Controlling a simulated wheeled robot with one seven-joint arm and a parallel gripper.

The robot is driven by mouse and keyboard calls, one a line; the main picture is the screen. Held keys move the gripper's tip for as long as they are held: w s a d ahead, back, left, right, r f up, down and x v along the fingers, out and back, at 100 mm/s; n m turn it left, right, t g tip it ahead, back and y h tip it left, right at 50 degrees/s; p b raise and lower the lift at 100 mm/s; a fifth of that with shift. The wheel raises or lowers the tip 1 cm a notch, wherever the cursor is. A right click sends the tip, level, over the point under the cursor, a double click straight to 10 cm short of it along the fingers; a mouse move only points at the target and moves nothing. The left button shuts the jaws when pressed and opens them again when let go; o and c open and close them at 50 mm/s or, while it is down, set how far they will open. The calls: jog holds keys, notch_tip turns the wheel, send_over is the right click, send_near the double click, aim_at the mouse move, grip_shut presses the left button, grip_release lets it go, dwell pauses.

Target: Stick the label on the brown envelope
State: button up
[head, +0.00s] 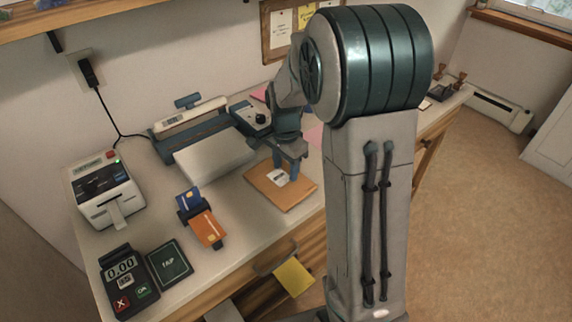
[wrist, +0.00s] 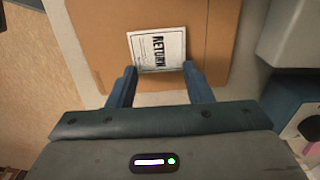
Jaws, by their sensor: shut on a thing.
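The brown envelope (head: 290,198) lies flat on the worktop, below my gripper (head: 287,168). In the wrist view the envelope (wrist: 100,40) fills much of the upper middle. The white label (wrist: 157,50), printed with RETURN, is at the fingertips of my gripper (wrist: 160,76), over the envelope. In the head view the label (head: 279,179) shows above the envelope's middle, partly hidden by the fingers. My gripper is shut on the label by its sides. I cannot tell whether the label touches the envelope.
A label printer (head: 101,190) stands at the left. A card terminal (head: 124,283) and dark TAP pad (head: 170,262) are at the front left. A stand with blue and orange cards (head: 207,228) is left of the envelope. A laminator-like machine (head: 205,140) is behind. A drawer is open below.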

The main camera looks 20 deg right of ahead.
jog(key=shift+f, duration=0.25)
jog(key=o, duration=1)
jog(key=shift+r, duration=0.1)
notch_tip(320, 180, up, 14)
jog(key=shift+f+p, duration=0.1)
jog(key=shift+p, duration=0.7)
grip_shut()
